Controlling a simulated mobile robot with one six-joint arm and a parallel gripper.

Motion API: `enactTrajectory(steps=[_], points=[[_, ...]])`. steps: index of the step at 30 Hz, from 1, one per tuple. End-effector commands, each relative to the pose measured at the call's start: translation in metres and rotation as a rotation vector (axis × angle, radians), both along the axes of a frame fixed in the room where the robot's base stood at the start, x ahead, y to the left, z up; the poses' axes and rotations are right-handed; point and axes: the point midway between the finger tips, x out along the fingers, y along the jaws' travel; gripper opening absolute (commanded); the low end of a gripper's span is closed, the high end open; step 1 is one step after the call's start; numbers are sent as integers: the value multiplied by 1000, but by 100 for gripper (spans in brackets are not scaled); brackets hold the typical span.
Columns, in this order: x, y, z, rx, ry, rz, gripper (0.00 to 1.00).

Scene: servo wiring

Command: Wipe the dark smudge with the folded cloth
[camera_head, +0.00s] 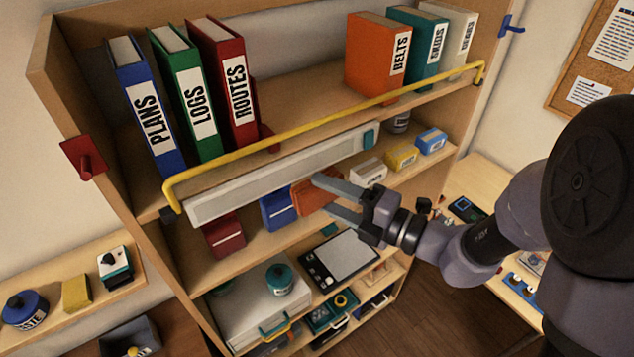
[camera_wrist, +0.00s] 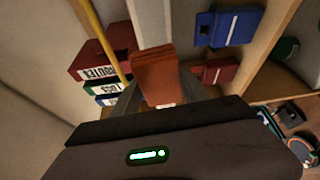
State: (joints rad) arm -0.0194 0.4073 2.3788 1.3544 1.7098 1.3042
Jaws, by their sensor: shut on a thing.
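The folded cloth (camera_wrist: 158,78) is a rust-orange pad seen between my fingers in the wrist view. It also shows in the head view (camera_head: 305,198), partly covered by the fingers. My gripper (camera_head: 320,195) is shut on the cloth and holds it in front of the middle shelf, below the long pale bar. My gripper also shows in the wrist view (camera_wrist: 158,96), with its dark body across the lower part. I cannot make out the dark smudge clearly in either view.
A yellow rail (camera_head: 330,122) and a long pale bar (camera_head: 280,177) run along the shelf above my gripper. Blue (camera_head: 277,211) and dark red (camera_head: 223,235) boxes stand to the left. Small boxes (camera_head: 402,157) stand to the right.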

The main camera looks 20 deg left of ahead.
Motion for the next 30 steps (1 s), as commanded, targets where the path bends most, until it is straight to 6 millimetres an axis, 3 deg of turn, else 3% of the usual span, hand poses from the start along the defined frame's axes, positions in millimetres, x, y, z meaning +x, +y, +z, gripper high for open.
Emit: enactTrajectory(steps=[11, 20, 30], points=[[-5, -5, 0, 0, 0, 0, 20], [-23, -27, 0, 0, 0, -1, 20], [-24, -27, 0, 0, 0, 1, 20]])
